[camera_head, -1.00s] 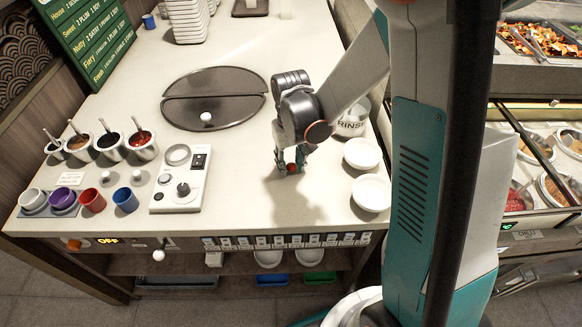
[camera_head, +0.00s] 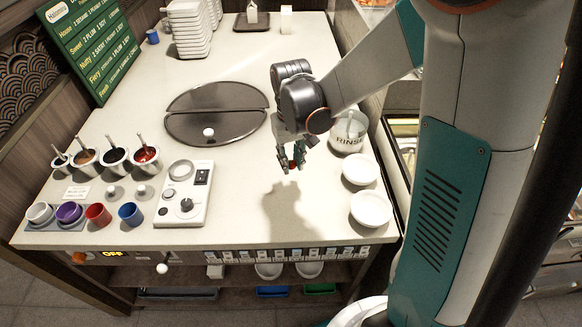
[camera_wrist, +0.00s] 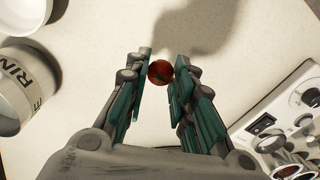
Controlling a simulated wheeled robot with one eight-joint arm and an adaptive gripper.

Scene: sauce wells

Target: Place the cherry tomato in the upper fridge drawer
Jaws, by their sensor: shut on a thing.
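A small red cherry tomato (camera_wrist: 160,72) with a green mark is between the fingertips of my gripper (camera_wrist: 162,76) in the wrist view. In the head view my gripper (camera_head: 292,163) is shut on the tomato (camera_head: 293,164), held above the pale counter (camera_head: 240,215). A shadow falls on the counter below it. No drawer that I can identify as the upper fridge drawer shows clearly; a row of small labelled fronts (camera_head: 280,254) runs along the counter's front edge.
White bowls (camera_head: 371,209) and the RINSE pot (camera_head: 348,133) stand right of my gripper. A control box with a knob (camera_head: 184,195), coloured cups (camera_head: 98,214) and sauce pots (camera_head: 116,160) stand left. A round dark plate (camera_head: 215,112) lies behind. The front middle counter is clear.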

